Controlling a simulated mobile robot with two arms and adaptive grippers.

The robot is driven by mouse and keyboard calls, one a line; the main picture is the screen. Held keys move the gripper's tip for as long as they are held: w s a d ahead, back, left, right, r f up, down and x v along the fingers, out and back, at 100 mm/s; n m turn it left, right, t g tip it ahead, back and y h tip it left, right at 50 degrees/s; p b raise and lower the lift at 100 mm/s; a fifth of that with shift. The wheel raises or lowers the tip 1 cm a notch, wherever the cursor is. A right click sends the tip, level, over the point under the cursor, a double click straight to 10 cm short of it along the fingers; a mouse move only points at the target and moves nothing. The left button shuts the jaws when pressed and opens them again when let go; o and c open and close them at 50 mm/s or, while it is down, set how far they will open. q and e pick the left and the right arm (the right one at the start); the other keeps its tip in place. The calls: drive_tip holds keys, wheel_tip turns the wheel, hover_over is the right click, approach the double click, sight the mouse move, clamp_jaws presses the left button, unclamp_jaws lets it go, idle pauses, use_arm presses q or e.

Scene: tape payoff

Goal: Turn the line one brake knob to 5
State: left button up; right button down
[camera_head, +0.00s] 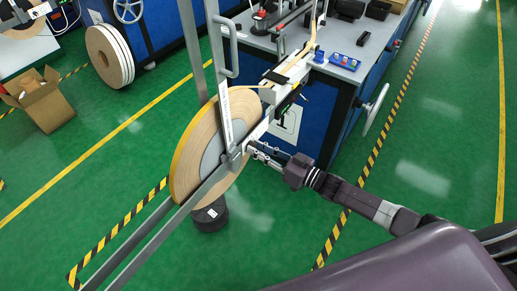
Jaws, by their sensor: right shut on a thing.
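A large tan tape reel (198,153) stands upright on a grey metal payoff frame (185,215). My right gripper (252,147) reaches in from the right and is shut at the reel's hub, on the near side of the frame. The brake knob there is small and mostly hidden by the fingers, so its scale and setting cannot be read. A blue cabinet with a white plate marked 1 (286,122) stands just behind the gripper. My left gripper is not in view.
A grey-topped workbench (345,70) with a blue tray (347,61) stands behind the reel. A handwheel (373,107) sticks out from its right side. An open cardboard box (43,104) and another reel (108,57) are at left. Green floor is clear at right.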

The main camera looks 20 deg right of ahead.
drive_tip(key=shift+m, duration=0.4)
drive_tip(key=c, duration=1.7)
unclamp_jaws()
drive_tip(key=shift+c, duration=0.2)
drive_tip(key=v, duration=1.2)
